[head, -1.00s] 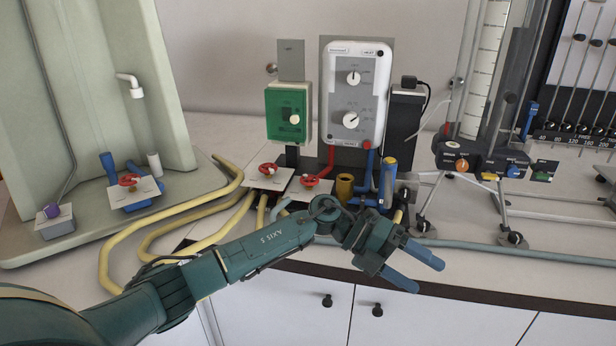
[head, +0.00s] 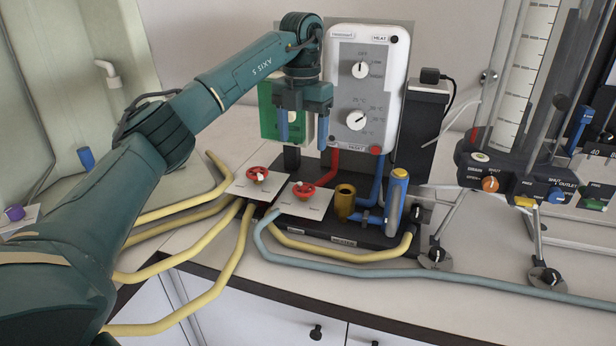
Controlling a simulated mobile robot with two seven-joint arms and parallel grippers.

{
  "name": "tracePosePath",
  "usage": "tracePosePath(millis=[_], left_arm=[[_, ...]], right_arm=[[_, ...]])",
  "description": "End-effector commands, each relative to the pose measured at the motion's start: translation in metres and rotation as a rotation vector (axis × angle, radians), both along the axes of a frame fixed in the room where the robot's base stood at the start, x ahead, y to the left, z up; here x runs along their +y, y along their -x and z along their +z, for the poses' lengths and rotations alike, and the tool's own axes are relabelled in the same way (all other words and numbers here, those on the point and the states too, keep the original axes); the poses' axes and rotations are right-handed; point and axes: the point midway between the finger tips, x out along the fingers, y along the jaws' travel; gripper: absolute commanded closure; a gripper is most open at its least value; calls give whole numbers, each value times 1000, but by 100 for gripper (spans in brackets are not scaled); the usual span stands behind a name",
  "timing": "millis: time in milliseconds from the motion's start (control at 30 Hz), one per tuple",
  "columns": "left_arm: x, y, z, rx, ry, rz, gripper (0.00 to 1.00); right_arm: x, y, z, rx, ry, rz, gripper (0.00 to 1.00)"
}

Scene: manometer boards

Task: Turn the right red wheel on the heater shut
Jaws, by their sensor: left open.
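The heater (head: 348,95) is a white and grey box with two dials on a black base at the back centre. Two red wheels sit on white plates in front of it. The right red wheel (head: 303,190) is nearer the brass cup, and the left red wheel (head: 257,174) is a little further back. My left gripper (head: 303,143) is open and empty, its two blue fingers pointing down. In the picture it is above the right wheel, apart from it, and covers part of the green box. My right gripper is out of view.
A brass cup (head: 345,201) and a blue cylinder with a yellow top (head: 395,200) stand right of the wheels. Yellow hoses (head: 215,273) and a grey-blue hose (head: 330,268) cross the counter. A stand with coloured knobs (head: 508,181) is at the right.

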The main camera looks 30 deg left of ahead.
Motion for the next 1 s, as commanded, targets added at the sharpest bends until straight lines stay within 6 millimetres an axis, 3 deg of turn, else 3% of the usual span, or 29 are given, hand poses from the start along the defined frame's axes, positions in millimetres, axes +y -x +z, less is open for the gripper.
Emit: tracePosePath(millis=[300, 500, 700, 1000], left_arm=[[0, 1, -67, 3, 2, -2, 30], [0, 1, -99, 1, 2, -1, 30], [-1, 0, -115, -1, 2, -2, 30], [-1, 0, -117, -2, 3, -2, 30]], right_arm=[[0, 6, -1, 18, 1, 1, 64], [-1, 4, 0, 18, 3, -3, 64], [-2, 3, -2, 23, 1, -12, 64], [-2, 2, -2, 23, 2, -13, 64]])
